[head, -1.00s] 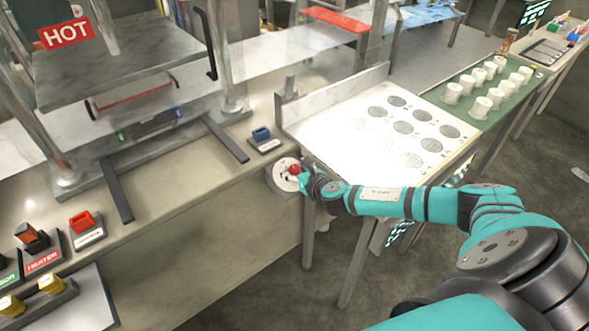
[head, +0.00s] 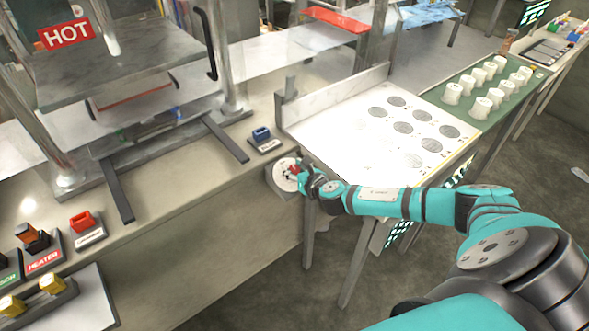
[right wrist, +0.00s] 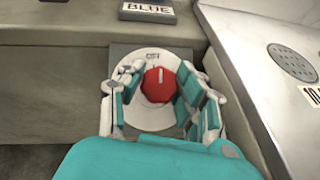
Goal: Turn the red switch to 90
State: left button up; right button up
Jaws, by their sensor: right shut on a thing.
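The red switch (right wrist: 158,86) is a round red knob on a white round dial (right wrist: 154,114) with "OFF" printed at its top. A white line on the knob points up at "OFF", with at most a slight tilt. In the head view the red switch (head: 294,170) is partly covered, on the front face of the counter. My right gripper (head: 299,175) is at the dial, with one finger on each side of the knob in the right wrist view, shut on it. The side of the dial nearest my wrist is partly hidden. My left gripper is not in view.
A blue switch (head: 261,134) sits on the counter just above the dial. The white table (head: 345,128) with grey discs stands close to the right of my gripper. A red switch block (head: 82,221) and other switches are at the far left. A hot press (head: 110,65) stands behind.

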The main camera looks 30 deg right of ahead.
jog(key=m+h+p, duration=0.1)
jog(key=m+p, duration=0.1)
jog(key=m, duration=0.1)
jog(key=m+g+h+p, duration=0.1)
jog(key=p, duration=0.1)
jog(key=shift+a+r+m+h, duration=0.1)
jog(key=shift+r+m+h, duration=0.15)
jog(key=shift+m+h, duration=0.05)
jog(key=m+g+h+p, duration=0.1)
jog(key=m, duration=0.1)
jog(key=m+g+h+p, duration=0.1)
jog(key=m+p, duration=0.1)
jog(key=m, duration=0.1)
jog(key=m+g+p, duration=0.1)
jog(key=m, duration=0.1)
jog(key=m+g+h+p, duration=0.1)
jog(key=m+g, duration=0.1)
jog(key=shift+f+m+h, duration=0.1)
jog(key=shift+m+h, duration=0.2)
jog(key=shift+m, duration=0.1)
jog(key=shift+f+m+g+p, duration=0.1)
jog(key=shift+m+g+p, duration=0.3)
jog(key=shift+m+g, duration=1.4)
jog(key=shift+m, duration=0.6)
jog(key=shift+s+d, duration=0.1)
jog(key=shift+d, duration=0.1)
jog(key=o, duration=1.2)
